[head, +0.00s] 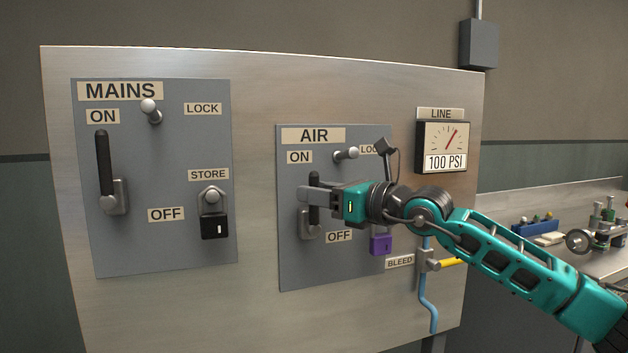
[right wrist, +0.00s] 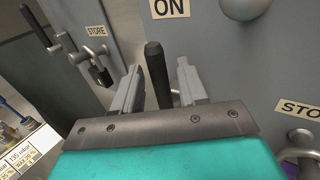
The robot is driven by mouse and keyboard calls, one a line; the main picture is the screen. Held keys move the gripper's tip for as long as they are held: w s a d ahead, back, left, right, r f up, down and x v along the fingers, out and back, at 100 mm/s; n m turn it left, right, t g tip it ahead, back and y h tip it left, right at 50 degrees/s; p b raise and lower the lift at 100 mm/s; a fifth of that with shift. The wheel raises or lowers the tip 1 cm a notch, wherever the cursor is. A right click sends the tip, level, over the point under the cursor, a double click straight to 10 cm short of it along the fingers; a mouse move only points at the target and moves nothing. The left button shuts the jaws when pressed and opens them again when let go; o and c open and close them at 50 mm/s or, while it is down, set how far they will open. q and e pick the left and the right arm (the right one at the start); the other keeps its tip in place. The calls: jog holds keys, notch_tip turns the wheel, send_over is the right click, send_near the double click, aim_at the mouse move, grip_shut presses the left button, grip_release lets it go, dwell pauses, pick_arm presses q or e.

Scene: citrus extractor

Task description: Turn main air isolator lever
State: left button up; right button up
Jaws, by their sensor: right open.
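The air isolator lever (head: 314,185) is a black handle on a grey pivot block (head: 310,226), on the AIR panel (head: 290,265). It points up toward the ON label. My right gripper (head: 318,194) is at the lever, its fingers reaching left across it and hiding part of it. In the right wrist view the lever (right wrist: 157,75) stands between the two open fingers of the right gripper (right wrist: 158,88). A gap shows on each side of the handle near its upper part. My left gripper is not in view.
The MAINS panel (head: 160,250) at left has its own lever (head: 104,165), up at ON, and a black padlock (head: 214,226). A purple padlock (head: 381,244) hangs just below my arm. The LINE gauge (head: 446,148) reads 100 PSI. A yellow bleed handle (head: 448,262) sits lower right.

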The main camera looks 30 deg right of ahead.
jog(key=shift+w+a, duration=0.3)
jog(key=shift+w, duration=0.3)
grip_shut()
